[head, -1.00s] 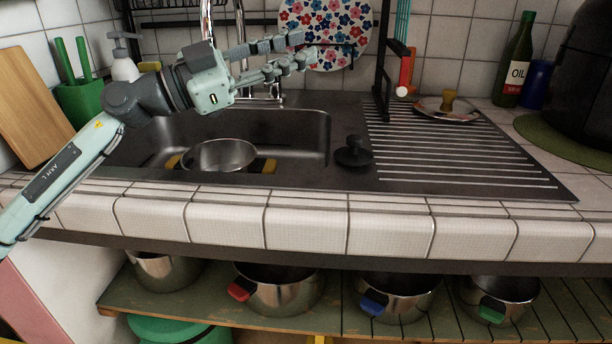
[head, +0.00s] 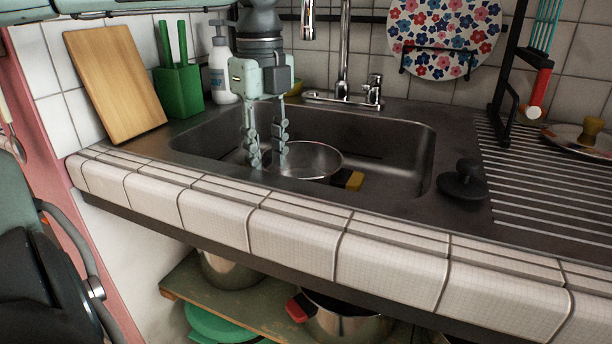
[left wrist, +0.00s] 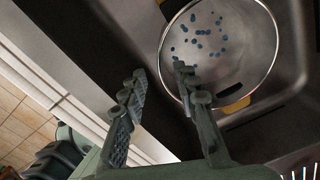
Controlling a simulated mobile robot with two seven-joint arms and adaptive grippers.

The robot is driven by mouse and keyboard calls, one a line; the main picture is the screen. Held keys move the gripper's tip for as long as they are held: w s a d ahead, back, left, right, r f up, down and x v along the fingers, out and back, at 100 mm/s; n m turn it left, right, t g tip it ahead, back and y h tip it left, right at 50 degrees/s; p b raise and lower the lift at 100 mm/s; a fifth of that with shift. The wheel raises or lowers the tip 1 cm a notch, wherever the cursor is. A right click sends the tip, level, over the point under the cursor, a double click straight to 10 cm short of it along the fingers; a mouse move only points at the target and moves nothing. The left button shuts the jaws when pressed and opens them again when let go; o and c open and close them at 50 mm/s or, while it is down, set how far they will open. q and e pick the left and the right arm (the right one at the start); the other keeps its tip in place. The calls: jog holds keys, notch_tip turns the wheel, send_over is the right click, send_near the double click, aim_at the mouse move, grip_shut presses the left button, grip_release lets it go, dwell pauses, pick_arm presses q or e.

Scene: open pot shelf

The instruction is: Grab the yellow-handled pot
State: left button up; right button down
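The yellow-handled pot (head: 318,160) is a round metal pot standing in the sink. Its yellow handle (head: 348,180) shows on the right side in the head view. In the left wrist view the pot (left wrist: 240,60) has small blue bits inside, and the yellow handle (left wrist: 235,105) shows at its lower rim. My left gripper (head: 266,155) points down at the pot's left side, its fingers apart with a gap between them. In the left wrist view the left gripper (left wrist: 158,72) has one finger overlapping the pot's rim and the other outside it; contact cannot be told. My right gripper is not in view.
The sink (head: 400,150) has a tiled front edge (head: 290,240). A faucet (head: 343,60) stands behind the pot. A cutting board (head: 115,80), green holder (head: 180,90) and soap bottle (head: 221,65) are at left. A black plunger-like stopper (head: 463,182) lies right. More pots sit on the shelf below.

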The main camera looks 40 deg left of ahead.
pick_arm(q)
jog(key=f, duration=0.7)
jog(key=shift+w+d+f, duration=0.1)
jog(key=shift+d+f, duration=0.1)
jog(key=shift+f, duration=0.1)
grip_shut()
jog(key=shift+w+r, duration=0.1)
jog(key=shift+r, duration=0.05)
